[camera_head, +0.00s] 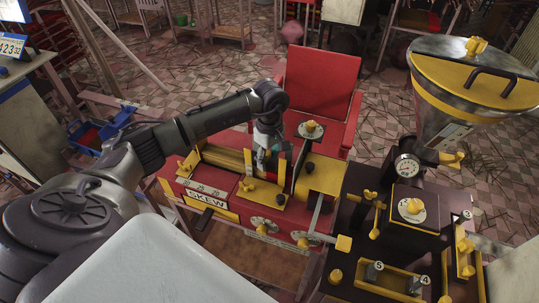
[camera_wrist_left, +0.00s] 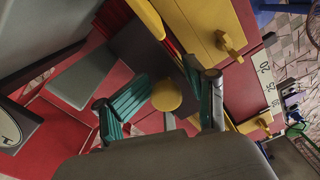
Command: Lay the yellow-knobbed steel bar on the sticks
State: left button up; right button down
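My left gripper (camera_head: 268,160) points down over the red machine labelled SKEW. In the left wrist view its two green ribbed finger pads (camera_wrist_left: 166,98) stand apart, one on each side of a round yellow knob (camera_wrist_left: 168,95). A gap shows on both sides of the knob, so the gripper looks open around it. A dark flat strip (camera_wrist_left: 140,48) runs under the knob; whether it is the steel bar is hard to tell. Red stick-like strips (camera_wrist_left: 113,14) lie beside it, partly hidden. My right gripper is in neither view.
A dark machine with a large hopper (camera_head: 445,100) and a gauge (camera_head: 407,166) stands at the right. A red chair (camera_head: 320,85) is behind the red machine. Yellow blocks and knobs, including a yellow plate (camera_head: 326,174), crowd the space around the gripper.

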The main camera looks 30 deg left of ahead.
aim_at(269, 154)
pick_arm(q)
jog(key=shift+w+d+r, duration=0.2)
jog(key=shift+w+r, duration=0.1)
jog(key=shift+w, duration=0.1)
jog(key=shift+s+d+r, duration=0.1)
jog(key=shift+s+r, duration=0.4)
jog(key=shift+s, duration=0.15)
jog(key=shift+w+a+f, duration=0.15)
jog(key=shift+a, duration=0.05)
jog(key=shift+w+a+f, duration=0.1)
jog(key=shift+w+a, duration=0.05)
notch_tip(269, 154, up, 12)
jog(key=b, duration=0.3)
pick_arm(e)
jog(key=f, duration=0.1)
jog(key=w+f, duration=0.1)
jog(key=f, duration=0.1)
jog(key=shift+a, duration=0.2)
